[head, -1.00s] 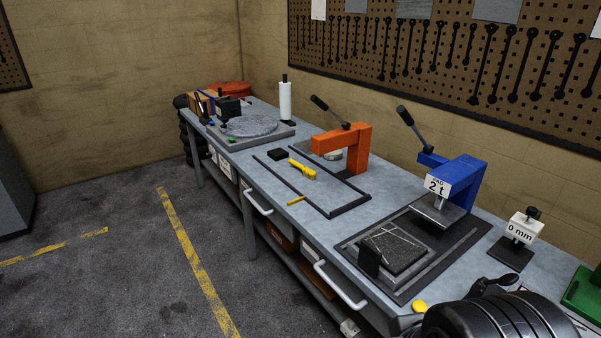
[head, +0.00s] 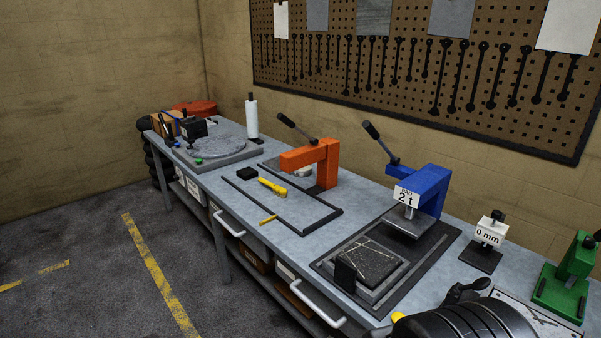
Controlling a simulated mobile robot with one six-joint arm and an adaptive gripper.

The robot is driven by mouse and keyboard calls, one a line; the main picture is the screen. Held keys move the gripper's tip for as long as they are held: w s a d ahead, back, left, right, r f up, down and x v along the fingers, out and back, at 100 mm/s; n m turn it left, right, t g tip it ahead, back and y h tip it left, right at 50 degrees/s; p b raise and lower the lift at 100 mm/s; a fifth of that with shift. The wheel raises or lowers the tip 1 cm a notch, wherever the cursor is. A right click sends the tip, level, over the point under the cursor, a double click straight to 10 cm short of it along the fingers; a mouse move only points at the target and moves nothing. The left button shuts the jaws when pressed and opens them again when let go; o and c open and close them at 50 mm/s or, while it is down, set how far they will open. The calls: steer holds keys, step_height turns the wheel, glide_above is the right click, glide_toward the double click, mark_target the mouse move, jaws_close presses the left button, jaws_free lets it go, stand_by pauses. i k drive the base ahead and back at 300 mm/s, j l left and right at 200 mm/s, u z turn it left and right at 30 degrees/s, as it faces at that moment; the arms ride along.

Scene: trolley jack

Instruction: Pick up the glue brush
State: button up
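No glue brush can be told for certain at this size. A short yellow tool with a darker end (head: 272,187) lies flat inside a black-edged area in the middle of the bench. Thin dark upright handles (head: 168,133) and a blue bar (head: 171,119) stand in a cluster at the bench's far left end, too small to name. My gripper's fingers are not in view. A dark rounded part fills the lower right corner and hides the bench behind it; it may be part of my arm.
The grey bench (head: 285,237) carries an orange lever press (head: 318,163), a blue press (head: 427,188) labelled 2 t, a 0 mm block (head: 490,231), a green device (head: 568,278) and a round grey plate (head: 215,145). Open floor (head: 85,285) lies left.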

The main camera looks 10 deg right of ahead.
mark_target(279, 190)
steer(key=i+j, duration=0.2)
steer(key=i, duration=0.3)
steer(key=i+j, duration=0.2)
steer(key=i, duration=0.25)
steer(key=i+j, duration=0.15)
steer(key=i, duration=0.35)
steer(key=i+j, duration=0.2)
steer(key=i, duration=0.25)
steer(key=i+j, duration=0.2)
steer(key=i, duration=0.3)
steer(key=i+j, duration=0.2)
steer(key=i, duration=0.25)
